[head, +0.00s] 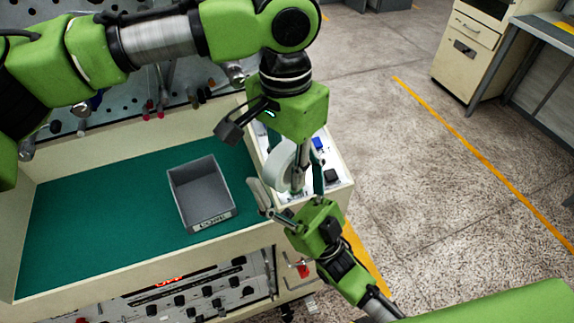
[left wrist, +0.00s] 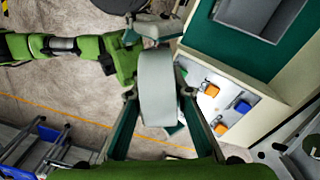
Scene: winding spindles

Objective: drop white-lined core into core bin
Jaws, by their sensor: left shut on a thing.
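My left gripper (head: 301,178), on the arm that comes in from the left, points down and is shut on a pale, whitish ring-shaped core (head: 281,168). In the left wrist view the core (left wrist: 157,90) is held upright, edge-on, between the two dark green fingers. The grey core bin (head: 228,213) stands on the green worktop, left of the core, and looks empty. Its front label is too small to read surely. My right gripper (head: 281,202), reaching in from the lower right, has its fingers apart close to the core. Whether they touch it is hard to tell.
The green worktop (head: 95,225) around the bin is clear. Cream walls (head: 120,282) edge it. A small panel with blue and orange parts (left wrist: 225,115) lies just beyond the core. A pegboard with tools is behind. Open floor (head: 450,200) lies to the right.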

